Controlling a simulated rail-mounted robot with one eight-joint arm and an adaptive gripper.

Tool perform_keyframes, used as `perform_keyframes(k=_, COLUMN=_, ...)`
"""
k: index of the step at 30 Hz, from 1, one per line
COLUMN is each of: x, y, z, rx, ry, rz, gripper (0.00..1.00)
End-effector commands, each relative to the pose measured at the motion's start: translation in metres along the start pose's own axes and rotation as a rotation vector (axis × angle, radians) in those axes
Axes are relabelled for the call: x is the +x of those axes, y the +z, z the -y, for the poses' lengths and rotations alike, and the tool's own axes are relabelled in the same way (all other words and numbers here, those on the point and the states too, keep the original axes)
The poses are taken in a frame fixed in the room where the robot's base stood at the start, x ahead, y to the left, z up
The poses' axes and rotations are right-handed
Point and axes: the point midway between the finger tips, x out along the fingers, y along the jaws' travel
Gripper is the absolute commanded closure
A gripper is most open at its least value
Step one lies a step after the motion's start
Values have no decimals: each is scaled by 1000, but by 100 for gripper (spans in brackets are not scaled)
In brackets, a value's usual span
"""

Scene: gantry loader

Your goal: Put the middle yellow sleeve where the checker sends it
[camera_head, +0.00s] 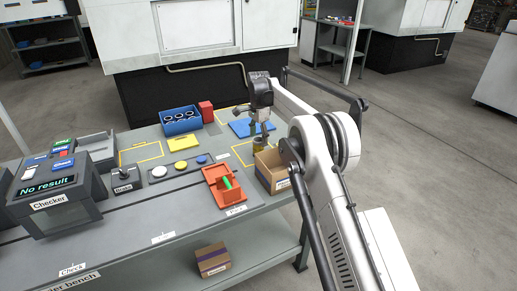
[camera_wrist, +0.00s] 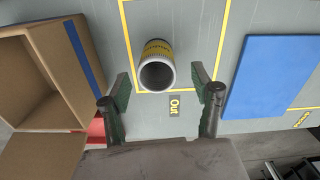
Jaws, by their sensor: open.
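A yellow sleeve (camera_wrist: 158,50) with a grey rim and dark lettering stands inside a yellow outline marked "Out" in the wrist view. In the head view the sleeve (camera_head: 259,146) shows small below my gripper (camera_head: 258,132). My gripper (camera_wrist: 162,84) is open in the wrist view, its fingers either side of the sleeve's near end and apparently apart from it.
An open cardboard box (camera_wrist: 62,75) stands close left of my gripper. A blue plate (camera_wrist: 272,75) lies to the right. In the head view, a red tray (camera_head: 214,178) holds a green piece, and a blue rack (camera_head: 181,127) stands at the back. Yellow and blue buttons line the bench.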

Motion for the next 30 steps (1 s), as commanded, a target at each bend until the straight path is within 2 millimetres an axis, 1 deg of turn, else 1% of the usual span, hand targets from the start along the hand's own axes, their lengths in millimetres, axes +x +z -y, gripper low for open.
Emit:
perform_keyframes(k=1, x=4, y=0, z=0, rx=0, ry=0, rz=0, gripper=39)
perform_keyframes(k=8, x=14, y=1, z=-1, rx=0, ry=0, rz=0, gripper=39)
perform_keyframes(k=11, x=25, y=2, z=-2, rx=0, ry=0, rz=0, gripper=39)
perform_keyframes(k=15, x=45, y=3, z=-3, rx=0, ry=0, rz=0, gripper=39)
perform_keyframes(k=18, x=57, y=3, z=-3, rx=0, ry=0, rz=0, gripper=39)
perform_keyframes(k=21, x=60, y=3, z=-3, rx=0, ry=0, rz=0, gripper=39)
perform_keyframes(k=26, x=60, y=3, z=-3, rx=0, ry=0, rz=0, gripper=39)
perform_keyframes(k=30, x=60, y=3, z=-3, rx=0, ry=0, rz=0, gripper=58)
